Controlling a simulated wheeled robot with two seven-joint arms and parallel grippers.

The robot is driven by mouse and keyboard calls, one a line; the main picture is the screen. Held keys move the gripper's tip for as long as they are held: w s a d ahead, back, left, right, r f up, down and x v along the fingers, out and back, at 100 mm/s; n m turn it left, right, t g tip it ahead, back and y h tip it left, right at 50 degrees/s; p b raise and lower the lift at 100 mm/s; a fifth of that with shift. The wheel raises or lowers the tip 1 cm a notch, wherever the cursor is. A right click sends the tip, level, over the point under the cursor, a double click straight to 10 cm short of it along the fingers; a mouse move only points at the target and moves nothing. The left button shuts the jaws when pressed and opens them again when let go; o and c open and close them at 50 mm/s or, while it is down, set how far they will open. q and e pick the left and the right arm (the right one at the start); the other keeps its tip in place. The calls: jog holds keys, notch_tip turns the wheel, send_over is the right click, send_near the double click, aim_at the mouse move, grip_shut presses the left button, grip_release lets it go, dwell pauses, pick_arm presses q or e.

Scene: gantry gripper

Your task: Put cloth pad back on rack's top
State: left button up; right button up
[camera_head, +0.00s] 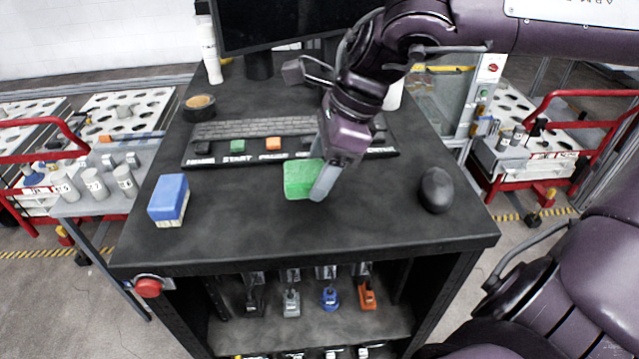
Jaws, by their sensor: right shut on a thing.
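The green cloth pad (299,178) is a small block-like piece near the middle of the black rack's top (385,225). My right gripper (319,182) reaches in from the upper right and is shut on the pad, with one grey finger in front of its right side. The pad is low over the top, just in front of the keyboard panel; I cannot tell whether it touches the surface. My left gripper is not in view.
A blue and white block (169,200) stands at the left of the top, a black mouse (436,190) at the right. A labelled keyboard panel (250,140) and a monitor (285,22) are behind. A red button (148,288) is on the front left. The front middle is clear.

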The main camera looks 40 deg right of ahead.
aim_at(320, 206)
notch_tip(320, 206, down, 4)
jog(key=shift+f+p, duration=0.1)
jog(key=shift+p, duration=0.25)
jog(key=shift+f, duration=0.1)
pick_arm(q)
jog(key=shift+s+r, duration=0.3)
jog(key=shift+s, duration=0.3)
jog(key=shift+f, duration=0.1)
pick_arm(e)
jog(key=shift+f+b, duration=0.25)
jog(key=shift+b, duration=0.05)
jog(key=o, duration=0.9)
jog(key=shift+r, duration=0.1)
